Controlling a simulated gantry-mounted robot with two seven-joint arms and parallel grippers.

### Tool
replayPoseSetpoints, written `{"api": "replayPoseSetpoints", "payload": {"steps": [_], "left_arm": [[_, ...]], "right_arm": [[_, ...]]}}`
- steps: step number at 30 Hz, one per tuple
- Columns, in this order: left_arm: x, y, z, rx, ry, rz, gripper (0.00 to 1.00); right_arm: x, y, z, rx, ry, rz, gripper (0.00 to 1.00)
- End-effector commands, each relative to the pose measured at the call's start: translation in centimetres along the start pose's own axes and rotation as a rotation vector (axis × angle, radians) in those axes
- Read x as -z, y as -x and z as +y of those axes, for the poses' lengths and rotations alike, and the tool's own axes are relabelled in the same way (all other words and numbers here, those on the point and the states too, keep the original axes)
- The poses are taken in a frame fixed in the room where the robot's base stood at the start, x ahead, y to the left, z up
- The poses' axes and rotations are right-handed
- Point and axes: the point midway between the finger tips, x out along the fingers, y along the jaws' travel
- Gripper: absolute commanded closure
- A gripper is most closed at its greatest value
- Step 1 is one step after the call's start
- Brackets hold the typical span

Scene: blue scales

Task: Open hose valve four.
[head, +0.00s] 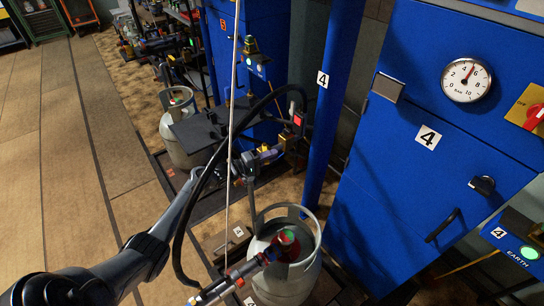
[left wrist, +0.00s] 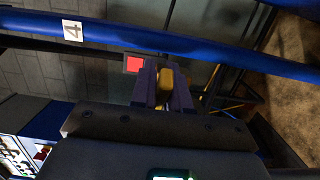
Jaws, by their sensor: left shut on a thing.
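My left gripper (head: 270,153) reaches in from the lower left in the head view, beside the blue post marked 4. In the left wrist view its two purple fingers (left wrist: 166,90) are shut on a small yellow valve handle (left wrist: 166,78). The handle is partly covered by the fingers. A red square (left wrist: 134,64) sits just beyond the fingers and also shows in the head view (head: 297,120). I cannot tell how far the handle is turned. My right gripper is not in view.
A black hose (head: 190,215) arches near the gripper and runs down past my arm. A grey gas cylinder (head: 285,270) stands below. A blue post (head: 336,75) and blue cabinet (head: 400,175) with a gauge (head: 466,80) stand right. Open floor lies left.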

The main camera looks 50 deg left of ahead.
Motion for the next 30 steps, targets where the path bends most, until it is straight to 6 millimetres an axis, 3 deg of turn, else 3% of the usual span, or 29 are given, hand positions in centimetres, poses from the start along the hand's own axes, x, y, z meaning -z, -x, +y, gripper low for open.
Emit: {"api": "replayPoseSetpoints", "payload": {"steps": [1, 5, 17, 30], "left_arm": [[0.0, -0.1, 0.2, -0.003, -0.001, -0.001, 0.82], [0.0, -0.1, 0.1, -0.002, -0.001, -0.001, 0.64], [0.0, 0.6, 0.1, 0.001, 0.0, 0.001, 0.64], [-0.1, 7.5, 0.2, 0.002, 0.001, 0.0, 0.64]], "right_arm": [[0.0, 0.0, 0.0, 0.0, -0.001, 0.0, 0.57], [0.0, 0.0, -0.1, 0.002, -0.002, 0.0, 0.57], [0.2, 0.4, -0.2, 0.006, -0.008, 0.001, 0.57], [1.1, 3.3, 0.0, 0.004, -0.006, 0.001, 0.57]]}}
